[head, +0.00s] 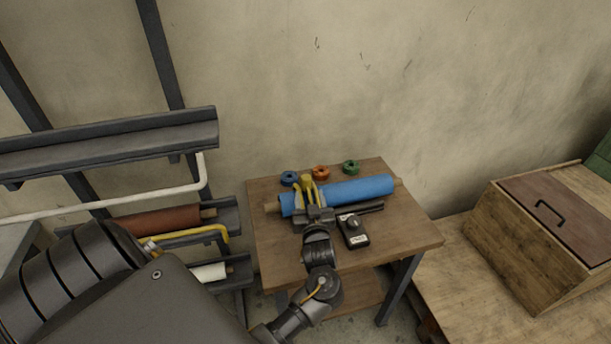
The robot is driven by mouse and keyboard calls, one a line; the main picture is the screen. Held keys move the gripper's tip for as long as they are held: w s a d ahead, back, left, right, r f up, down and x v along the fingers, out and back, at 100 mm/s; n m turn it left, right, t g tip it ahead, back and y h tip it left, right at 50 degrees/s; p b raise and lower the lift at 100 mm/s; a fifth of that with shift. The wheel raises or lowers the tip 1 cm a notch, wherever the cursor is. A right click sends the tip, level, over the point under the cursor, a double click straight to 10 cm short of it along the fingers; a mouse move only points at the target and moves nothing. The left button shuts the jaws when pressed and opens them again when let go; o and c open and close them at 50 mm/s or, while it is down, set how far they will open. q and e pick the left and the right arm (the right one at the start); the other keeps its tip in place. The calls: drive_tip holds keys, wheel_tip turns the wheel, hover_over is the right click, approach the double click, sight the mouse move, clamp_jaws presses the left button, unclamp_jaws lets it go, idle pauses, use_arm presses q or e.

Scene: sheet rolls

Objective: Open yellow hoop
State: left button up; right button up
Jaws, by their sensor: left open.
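The yellow hoop (205,232) is a bent yellow bar at the rack on the left. It runs in front of the red-brown roll (160,219), and its right end bends downward. Its left part is hidden behind my large dark arm link. My left gripper (308,190) is open above the small wooden table, over the blue roll (355,190), well to the right of the hoop and apart from it. Yellow parts show at its fingers; whether the fingers touch the blue roll I cannot tell. My right gripper is not in view.
A white bar (120,207) with a bent end crosses the dark rack (110,140) above the hoop. A white roll (208,272) lies lower. Blue, orange and green rings (351,167) and a black device (353,231) are on the table (405,235). A wooden box (525,250) stands right.

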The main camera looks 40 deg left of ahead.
sight(306, 175)
use_arm(q)
drive_tip(key=p+x, duration=0.2)
drive_tip(key=x, duration=0.8)
drive_tip(key=shift+w+a, duration=0.25)
drive_tip(key=shift+w, duration=0.1)
clamp_jaws()
